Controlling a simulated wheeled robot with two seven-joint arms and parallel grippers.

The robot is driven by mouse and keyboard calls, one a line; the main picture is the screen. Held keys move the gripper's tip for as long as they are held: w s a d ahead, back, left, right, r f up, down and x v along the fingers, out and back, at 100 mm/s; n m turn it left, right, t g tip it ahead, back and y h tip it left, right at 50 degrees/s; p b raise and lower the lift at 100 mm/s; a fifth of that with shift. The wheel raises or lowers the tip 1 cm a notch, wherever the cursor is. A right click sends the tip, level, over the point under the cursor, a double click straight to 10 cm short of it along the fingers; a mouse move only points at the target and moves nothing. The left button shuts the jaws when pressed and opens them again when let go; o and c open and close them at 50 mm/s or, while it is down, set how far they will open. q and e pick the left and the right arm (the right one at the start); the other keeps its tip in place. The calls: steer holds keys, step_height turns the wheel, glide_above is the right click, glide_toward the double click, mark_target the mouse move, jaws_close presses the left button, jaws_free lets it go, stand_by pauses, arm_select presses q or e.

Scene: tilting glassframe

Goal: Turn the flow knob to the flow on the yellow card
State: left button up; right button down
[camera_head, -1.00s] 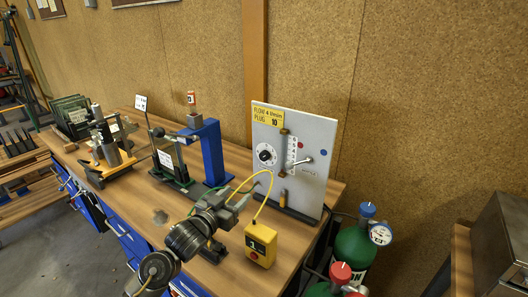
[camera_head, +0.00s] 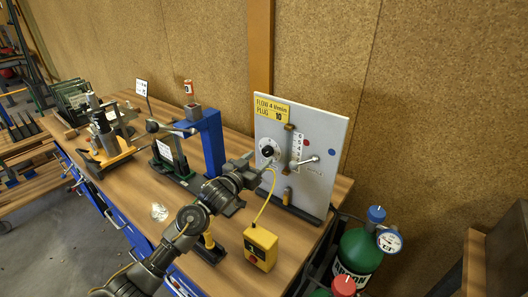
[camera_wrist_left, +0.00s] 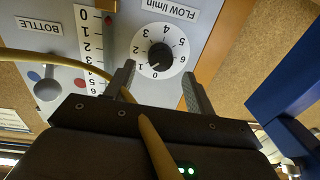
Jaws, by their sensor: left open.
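The white panel (camera_head: 325,135) stands upright on the bench. The yellow card (camera_head: 271,109) at its top left reads FLOW 4 l/min, PLUG 10. The black flow knob (camera_head: 268,151) sits on a round white dial below the card. My left gripper (camera_head: 262,165) is open in front of the dial. In the wrist view its fingertips (camera_wrist_left: 160,80) spread either side of the knob's lower edge, apart from it. The right gripper is out of view.
A yellow cable (camera_wrist_left: 50,56) crosses close to my left gripper, running from the yellow box (camera_head: 260,247). A lever (camera_head: 305,160) and vertical scale (camera_head: 297,147) are right of the knob. A blue stand (camera_head: 212,145) is to the left. Gas bottles (camera_head: 358,250) stand at right.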

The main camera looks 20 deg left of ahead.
mark_target(266, 153)
arm_select(q)
steer(key=x, duration=0.2)
steer(key=shift+w+d+r, duration=0.1)
steer(key=shift+w, duration=0.2)
steer(key=shift+w+d+p, duration=0.15)
steer(key=shift+w+p, duration=0.15)
steer(key=shift+w+d, duration=0.1)
steer(key=shift+w, duration=0.2)
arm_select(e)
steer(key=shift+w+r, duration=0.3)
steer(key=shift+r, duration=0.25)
arm_select(q)
steer(key=shift+c, duration=0.3)
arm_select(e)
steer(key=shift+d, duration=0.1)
arm_select(q)
steer(key=c, duration=0.9)
